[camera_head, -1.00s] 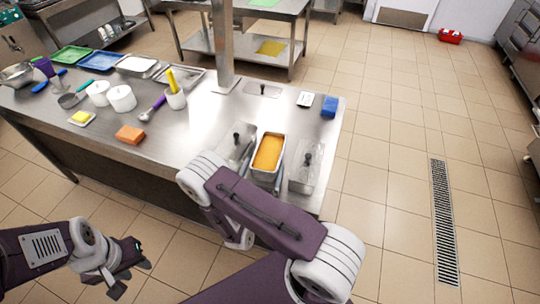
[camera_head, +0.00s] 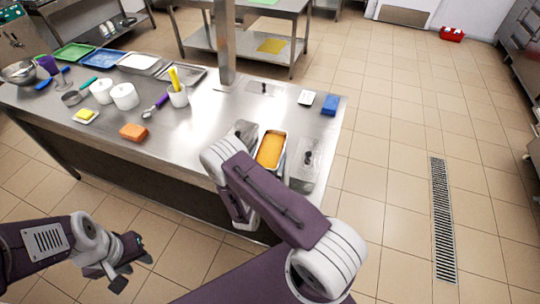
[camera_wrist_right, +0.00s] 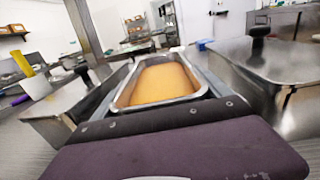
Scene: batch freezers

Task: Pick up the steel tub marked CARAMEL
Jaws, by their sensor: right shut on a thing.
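A steel tub (camera_head: 286,143) full of orange-yellow filling stands between two lidded steel tubs near the right end of the steel table. It fills the middle of the right wrist view, where its rim (camera_wrist_right: 203,93) shows; I cannot read any marking. My right gripper (camera_wrist_right: 160,88) is shut on this tub, its dark fingers along the sides. In the head view my own arm hides this gripper and the tub's near end. I cannot tell whether the tub is clear of its place. My left gripper (camera_head: 128,266) is open and empty, low in front of the table.
The lidded tubs stand close by on the left (camera_head: 246,132) and right (camera_head: 308,158). A steel post (camera_head: 224,45) rises behind.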

